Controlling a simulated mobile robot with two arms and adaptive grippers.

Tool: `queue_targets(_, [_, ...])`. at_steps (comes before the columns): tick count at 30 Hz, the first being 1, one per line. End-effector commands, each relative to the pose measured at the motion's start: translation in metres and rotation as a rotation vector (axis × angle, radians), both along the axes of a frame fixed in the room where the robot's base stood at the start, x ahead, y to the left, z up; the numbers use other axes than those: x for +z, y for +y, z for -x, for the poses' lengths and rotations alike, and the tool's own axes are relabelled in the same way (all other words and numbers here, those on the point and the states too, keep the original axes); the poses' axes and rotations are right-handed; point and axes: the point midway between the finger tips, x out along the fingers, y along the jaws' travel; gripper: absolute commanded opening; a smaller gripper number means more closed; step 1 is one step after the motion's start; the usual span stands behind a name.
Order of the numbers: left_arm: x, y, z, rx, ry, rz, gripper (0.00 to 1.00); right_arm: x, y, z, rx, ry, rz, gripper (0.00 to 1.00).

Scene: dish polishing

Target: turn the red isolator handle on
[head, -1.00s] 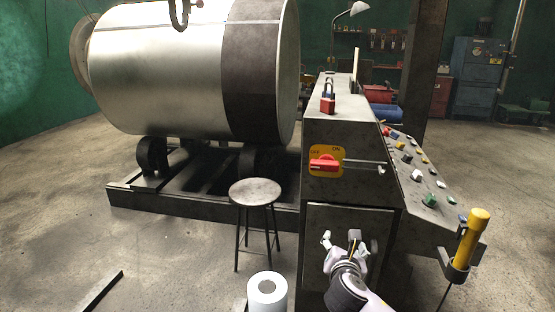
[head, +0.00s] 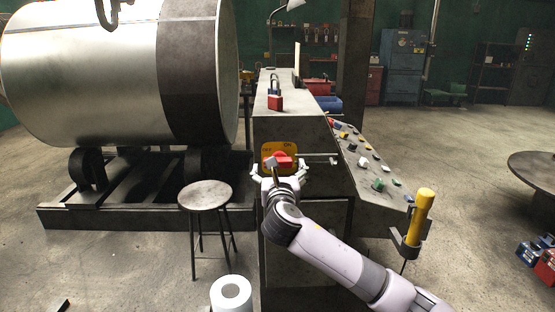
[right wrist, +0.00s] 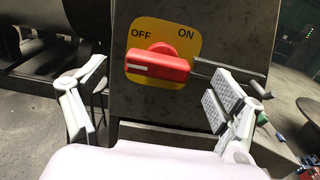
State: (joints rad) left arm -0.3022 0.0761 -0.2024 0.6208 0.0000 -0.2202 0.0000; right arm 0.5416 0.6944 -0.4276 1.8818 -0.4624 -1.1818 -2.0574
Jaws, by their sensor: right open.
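The red isolator handle (head: 284,161) is on a yellow plate (head: 267,152) on the front of the grey control cabinet (head: 318,150). In the right wrist view, the handle (right wrist: 160,67) lies nearly level, its white-marked end pointing left below the word OFF. ON is printed at the plate's upper right. My right gripper (head: 281,174) is open in front of the handle. Its fingers stand wide apart, one on each side of the handle, with no contact visible. In the head view, the gripper hides part of the plate. My left gripper is not in view.
A thin metal rod (right wrist: 232,78) sticks out right of the plate, close to the right finger. A red padlock (head: 275,103) stands on the cabinet top. A sloped button panel (head: 365,165) and yellow cylinder (head: 421,215) are at right, a stool (head: 205,195) at left.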

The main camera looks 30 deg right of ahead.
Motion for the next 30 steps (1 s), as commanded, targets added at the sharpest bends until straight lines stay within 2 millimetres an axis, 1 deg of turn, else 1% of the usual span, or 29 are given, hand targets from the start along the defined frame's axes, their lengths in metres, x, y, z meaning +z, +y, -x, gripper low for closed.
queue_targets(1, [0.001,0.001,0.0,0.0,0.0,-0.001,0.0,0.001,-0.007,-0.01,-0.004,0.0,-0.001,0.88])
queue_targets(3, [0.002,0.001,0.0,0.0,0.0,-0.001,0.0,0.001,-0.013,-0.021,-0.002,0.0,-0.002,0.88])
queue_targets(6, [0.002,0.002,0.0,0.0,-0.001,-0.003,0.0,0.001,-0.021,-0.034,-0.001,-0.002,-0.003,0.88])
queue_targets(10, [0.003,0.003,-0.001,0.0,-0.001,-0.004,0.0,0.0,-0.027,-0.044,-0.001,-0.001,-0.002,0.88])
queue_targets(15, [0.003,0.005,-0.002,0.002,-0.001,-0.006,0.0,0.0,-0.03,-0.049,0.001,-0.001,-0.002,0.88])
queue_targets(22, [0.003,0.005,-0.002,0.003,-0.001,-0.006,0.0,0.0,-0.03,-0.049,0.001,-0.001,-0.002,0.88])
queue_targets(30, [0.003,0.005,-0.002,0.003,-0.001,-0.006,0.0,0.0,-0.03,-0.049,0.001,-0.001,-0.001,0.7])
